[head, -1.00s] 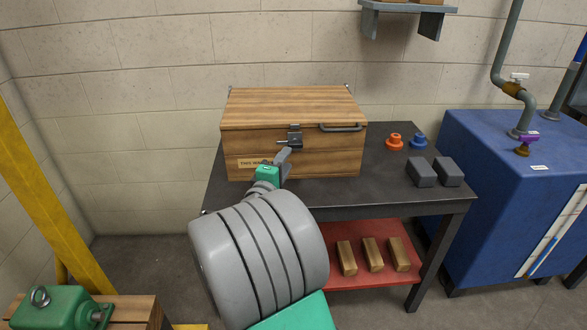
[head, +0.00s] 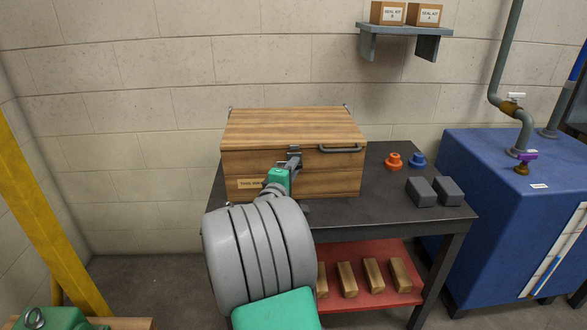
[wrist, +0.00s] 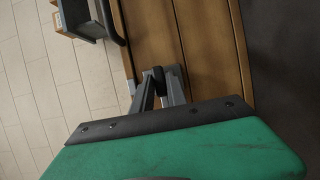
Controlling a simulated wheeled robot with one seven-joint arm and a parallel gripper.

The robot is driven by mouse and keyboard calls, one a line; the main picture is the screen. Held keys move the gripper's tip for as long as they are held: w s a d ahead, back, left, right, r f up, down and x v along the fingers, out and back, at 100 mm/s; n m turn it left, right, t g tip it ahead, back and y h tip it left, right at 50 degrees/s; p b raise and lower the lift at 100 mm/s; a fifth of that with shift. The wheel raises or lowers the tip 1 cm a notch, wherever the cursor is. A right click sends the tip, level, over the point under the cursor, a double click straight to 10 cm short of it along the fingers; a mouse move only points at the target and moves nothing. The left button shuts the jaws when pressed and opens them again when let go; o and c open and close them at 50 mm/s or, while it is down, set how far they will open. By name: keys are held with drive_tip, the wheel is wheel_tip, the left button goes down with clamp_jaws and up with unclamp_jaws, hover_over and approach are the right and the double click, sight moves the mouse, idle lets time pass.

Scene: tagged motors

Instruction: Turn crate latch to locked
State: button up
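The wooden crate (head: 335,180) stands shut on the dark table, with a dark latch (head: 294,150) on the upper middle of its front. My gripper (head: 293,164) reaches up to the latch and covers its lower part. In the wrist view, the two grey fingers of my gripper (wrist: 158,88) are a little apart, on either side of a dark rounded part of the latch (wrist: 158,75). I cannot tell whether they press on it. The latch lever's present angle is mostly hidden.
A grey handle (head: 340,148) is right of the latch. An orange knob (head: 394,161), a blue knob (head: 417,160) and grey blocks (head: 421,191) lie on the table's right side. A red lower shelf (head: 350,303) holds several wooden blocks. A blue cabinet (head: 510,200) stands at right.

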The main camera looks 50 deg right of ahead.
clamp_jaws()
drive_tip(key=shift+m, duration=0.4)
drive_tip(key=shift+s+d+r+m+t+y, duration=0.1)
drive_tip(key=shift+m+t+y, duration=0.4)
drive_tip(key=shift+m+y, duration=1.15)
drive_tip(key=shift+s+d+r+m+t+y, duration=0.1)
drive_tip(key=shift+m+t+y, duration=0.45)
drive_tip(key=shift+m, duration=2.05)
drive_tip(key=shift+s+r+m+t+y, duration=0.1)
drive_tip(key=shift+m+t+y, duration=0.35)
drive_tip(key=shift+m+y, duration=1.25)
drive_tip(key=shift+w+m+h, duration=0.1)
drive_tip(key=shift+m+h, duration=0.3)
drive_tip(key=shift+m, duration=0.05)
drive_tip(key=o, duration=0.5)
unclamp_jaws()
